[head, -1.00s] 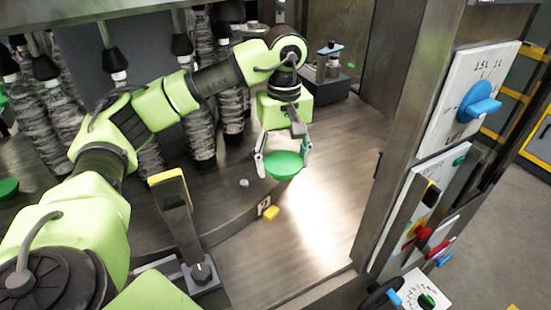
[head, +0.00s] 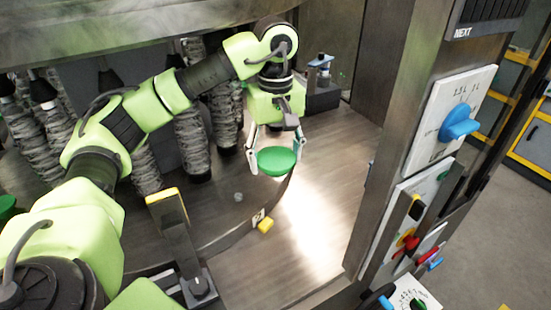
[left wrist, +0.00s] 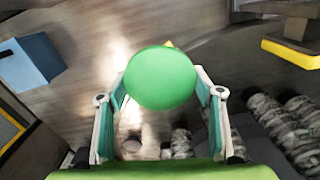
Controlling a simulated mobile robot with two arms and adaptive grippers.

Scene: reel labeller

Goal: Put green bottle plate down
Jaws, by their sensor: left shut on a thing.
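The green bottle plate (head: 277,160) is a round green disc held between the fingertips of my left gripper (head: 275,152) in the head view. The gripper is shut on it, with one finger at each side. The plate looks roughly level and above the wooden floor; the exact gap below it is hard to tell. In the left wrist view the plate (left wrist: 160,77) fills the middle, between the two finger pads of the left gripper (left wrist: 160,92). My right gripper is in neither view.
A yellow-topped lever (head: 165,196) stands at the front left. A small yellow block (head: 265,225) sits by the curved platform's edge. Grey ribbed columns (head: 193,145) stand behind the arm. A control panel with a blue knob (head: 459,122) rises at the right. Bare wooden floor (head: 325,180) lies right of the plate.

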